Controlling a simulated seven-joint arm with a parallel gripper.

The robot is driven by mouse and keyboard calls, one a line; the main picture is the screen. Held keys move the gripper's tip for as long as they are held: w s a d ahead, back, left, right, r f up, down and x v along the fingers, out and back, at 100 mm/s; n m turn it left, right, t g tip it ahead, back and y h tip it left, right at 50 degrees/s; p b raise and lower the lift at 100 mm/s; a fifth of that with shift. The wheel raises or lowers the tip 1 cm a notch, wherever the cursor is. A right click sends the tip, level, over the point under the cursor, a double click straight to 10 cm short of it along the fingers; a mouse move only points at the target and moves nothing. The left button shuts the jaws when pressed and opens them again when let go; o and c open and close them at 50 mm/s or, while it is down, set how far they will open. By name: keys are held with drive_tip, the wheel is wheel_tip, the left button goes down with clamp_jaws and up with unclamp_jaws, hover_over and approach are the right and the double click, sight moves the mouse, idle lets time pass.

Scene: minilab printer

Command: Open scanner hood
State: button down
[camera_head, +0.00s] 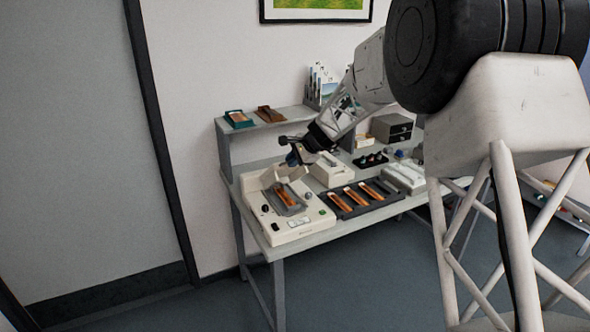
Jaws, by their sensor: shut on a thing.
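The cream scanner (298,232) stands at the left front end of the desk. Its bed is exposed, with a grey holder and an orange strip (287,197) lying in it. The scanner hood (262,178) appears raised at the back of the scanner; its outline is small and partly hidden. My gripper (291,157) reaches down from the upper right to the hood's upper edge, above the back of the scanner. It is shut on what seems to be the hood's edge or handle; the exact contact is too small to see.
A dark tray (330,207) with several orange strips lies right of the scanner. A second cream device (331,170) stands close behind. A raised shelf (245,133) runs along the back with two small holders. My arm covers the right side.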

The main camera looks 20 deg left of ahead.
drive_tip(key=w+a+r+g+h, duration=0.1)
drive_tip(key=w+a+r, duration=0.1)
drive_tip(key=w+a+r+g+h, duration=0.1)
drive_tip(key=w+a+r+h, duration=0.1)
drive_tip(key=r, duration=0.1)
drive_tip(key=shift+w+a+r+m+g, duration=0.2)
drive_tip(key=shift+w+a+m+g, duration=0.1)
drive_tip(key=shift+m, duration=0.1)
drive_tip(key=w+a+r+g+h, duration=0.1)
drive_tip(key=w+a+r, duration=0.1)
drive_tip(key=w+a, duration=0.3)
drive_tip(key=shift+w+a+r+m+g+h, duration=0.2)
drive_tip(key=shift+a+r+m+g+h, duration=0.1)
drive_tip(key=shift+r+g+h, duration=0.1)
idle(0.5)
drive_tip(key=c, duration=1.2)
unclamp_jaws()
drive_tip(key=shift+w+r, duration=0.1)
drive_tip(key=shift+r, duration=0.05)
